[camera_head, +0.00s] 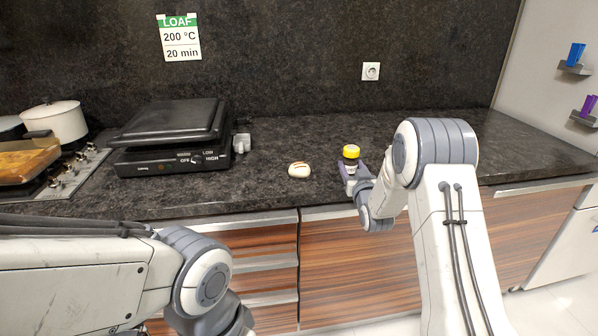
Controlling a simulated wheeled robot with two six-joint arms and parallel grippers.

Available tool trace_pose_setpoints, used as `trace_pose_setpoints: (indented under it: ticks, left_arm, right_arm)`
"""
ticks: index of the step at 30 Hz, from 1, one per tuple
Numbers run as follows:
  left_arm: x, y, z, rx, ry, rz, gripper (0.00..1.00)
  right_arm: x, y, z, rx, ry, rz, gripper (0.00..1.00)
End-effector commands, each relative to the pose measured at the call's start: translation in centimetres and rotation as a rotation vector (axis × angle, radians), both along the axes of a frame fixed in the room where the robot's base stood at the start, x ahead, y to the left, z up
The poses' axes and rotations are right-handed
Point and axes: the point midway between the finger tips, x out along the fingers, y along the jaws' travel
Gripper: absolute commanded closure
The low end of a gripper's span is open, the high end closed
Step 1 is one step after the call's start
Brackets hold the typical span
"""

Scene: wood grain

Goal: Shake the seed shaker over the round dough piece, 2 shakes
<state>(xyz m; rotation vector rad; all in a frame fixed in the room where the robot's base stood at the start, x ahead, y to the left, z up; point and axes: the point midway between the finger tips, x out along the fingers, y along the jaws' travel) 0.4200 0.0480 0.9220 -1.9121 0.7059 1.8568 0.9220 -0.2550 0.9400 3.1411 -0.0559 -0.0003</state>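The round dough piece (299,170) is small and pale with darker marks on top, and lies on the dark countertop near the middle.
A black contact grill (172,138) stands left of the dough. A stove with a white pot (56,122) and a board with bread (27,160) is at the far left. The counter (265,192) around the dough is clear. A "LOAF 200 °C 20 min" note (179,38) hangs behind.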

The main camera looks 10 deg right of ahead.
Motion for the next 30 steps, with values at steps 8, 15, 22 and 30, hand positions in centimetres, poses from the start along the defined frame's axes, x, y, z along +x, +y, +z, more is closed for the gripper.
trace_pose_setpoints:
  ticks: [8,15,22,30]
  left_arm:
    - [0.0,0.0,0.0,0.000,0.000,0.000,0.50]
    - [0.0,0.0,0.3,0.000,0.000,0.000,0.50]
    - [0.0,0.0,0.8,0.000,0.000,0.000,0.50]
    - [0.0,0.0,1.0,0.000,0.000,0.000,0.50]
  right_arm:
    - [0.0,0.0,0.1,0.000,-0.002,0.000,1.00]
    - [0.0,0.0,0.7,0.000,-0.002,0.000,1.00]
    - [0.0,0.0,1.6,0.000,-0.002,0.000,1.00]
    - [0.0,0.0,2.1,0.000,-0.001,0.000,1.00]
